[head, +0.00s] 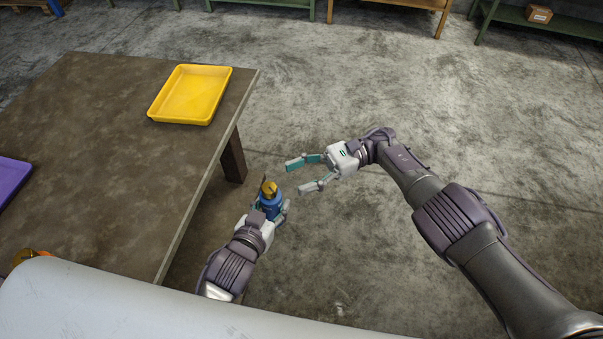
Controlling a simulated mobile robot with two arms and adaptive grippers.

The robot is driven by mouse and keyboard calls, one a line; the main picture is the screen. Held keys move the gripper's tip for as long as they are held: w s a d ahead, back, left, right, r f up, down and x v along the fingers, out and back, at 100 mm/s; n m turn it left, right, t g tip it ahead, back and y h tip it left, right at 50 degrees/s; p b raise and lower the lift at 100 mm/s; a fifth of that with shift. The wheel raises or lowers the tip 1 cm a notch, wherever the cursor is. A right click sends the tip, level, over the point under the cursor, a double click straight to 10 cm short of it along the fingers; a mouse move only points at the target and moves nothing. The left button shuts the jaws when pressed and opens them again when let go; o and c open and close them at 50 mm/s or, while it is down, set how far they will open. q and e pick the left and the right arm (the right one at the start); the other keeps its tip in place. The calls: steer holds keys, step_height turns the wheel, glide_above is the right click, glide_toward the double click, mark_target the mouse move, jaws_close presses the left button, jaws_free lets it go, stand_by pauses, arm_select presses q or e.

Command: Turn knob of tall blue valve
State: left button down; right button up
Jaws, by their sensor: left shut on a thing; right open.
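The blue valve (270,208) is held upright or nearly so in my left gripper (272,212), off the table's right edge and above the floor. Its brass-coloured knob (269,188) points up, away from the gripper. The lower part of the valve is hidden by the fingers. My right gripper (304,175) is open and empty. Its fingers point left toward the knob, with a gap between them and the valve.
A brown table (120,150) fills the left side. A yellow tray (190,95) sits near its far right corner. A purple tray (10,180) shows at the left edge. An orange and brass item (28,257) is partly hidden at lower left. Shelves stand at the back.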

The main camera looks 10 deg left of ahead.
steer(key=m+t+y, duration=0.3)
steer(key=m+t, duration=0.4)
steer(key=t, duration=0.4)
glide_toward(269, 187)
steer(key=a, duration=1)
steer(key=shift+w+f, duration=0.2)
steer(key=shift+f, duration=0.05)
steer(key=shift+g, duration=0.3)
jaws_close()
